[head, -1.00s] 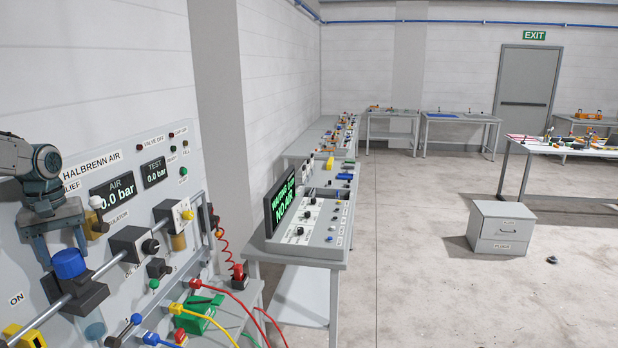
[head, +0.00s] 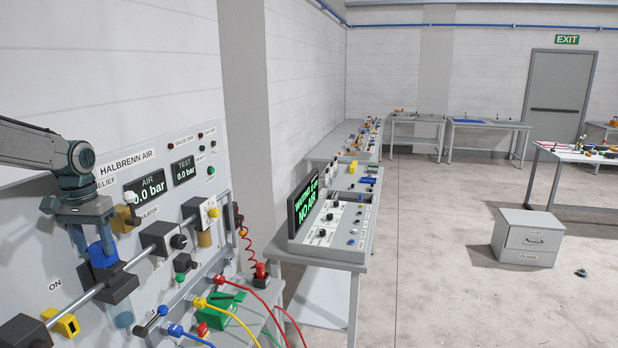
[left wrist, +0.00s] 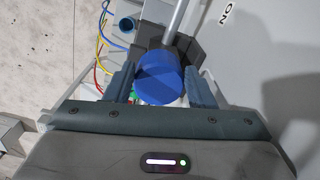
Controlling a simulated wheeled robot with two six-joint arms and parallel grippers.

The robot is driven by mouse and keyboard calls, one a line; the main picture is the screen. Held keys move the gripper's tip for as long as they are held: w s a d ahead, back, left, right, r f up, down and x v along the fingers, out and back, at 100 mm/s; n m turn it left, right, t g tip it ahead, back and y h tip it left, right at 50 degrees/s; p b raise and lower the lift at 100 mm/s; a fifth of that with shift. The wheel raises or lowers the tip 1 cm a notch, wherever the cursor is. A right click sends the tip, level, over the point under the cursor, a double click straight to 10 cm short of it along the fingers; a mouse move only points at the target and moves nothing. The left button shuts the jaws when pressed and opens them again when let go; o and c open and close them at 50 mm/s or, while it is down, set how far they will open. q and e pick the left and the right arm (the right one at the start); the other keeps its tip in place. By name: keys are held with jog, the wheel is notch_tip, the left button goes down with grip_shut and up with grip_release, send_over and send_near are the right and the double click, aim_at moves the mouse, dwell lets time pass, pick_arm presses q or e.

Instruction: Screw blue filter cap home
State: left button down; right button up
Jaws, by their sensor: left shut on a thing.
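The blue filter cap (head: 103,252) sits on top of the black filter block (head: 116,287) on the panel's pipe. A clear bowl (head: 121,315) hangs under the block. My left gripper (head: 93,245) comes down from above with a finger on either side of the cap and is shut on it. In the left wrist view the cap (left wrist: 160,80) shows as a blue disc between the two fingers. The cap hides its seat, so I cannot tell how far it is screwed in. My right gripper is not in view.
The panel's AIR display (head: 146,188) reads 0.0 bar. A regulator block (head: 161,240) sits along the pipe to the right. A yellow fitting (head: 65,323) is at lower left. Hoses and a green box (head: 222,309) lie below. The console screen (head: 303,208) shows NO AIR.

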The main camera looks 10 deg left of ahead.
pick_arm(q)
jog(key=c, duration=1.1)
grip_release()
jog(key=shift+w+a+r, duration=0.4)
jog(key=shift+r, duration=0.2)
jog(key=o, duration=0.4)
jog(key=shift+w, duration=0.15)
jog(key=shift+o, duration=0.7)
jog(key=shift+w+d+f, duration=0.1)
jog(key=shift+w+f, duration=0.1)
jog(key=shift+w, duration=0.1)
jog(key=shift+f, duration=0.1)
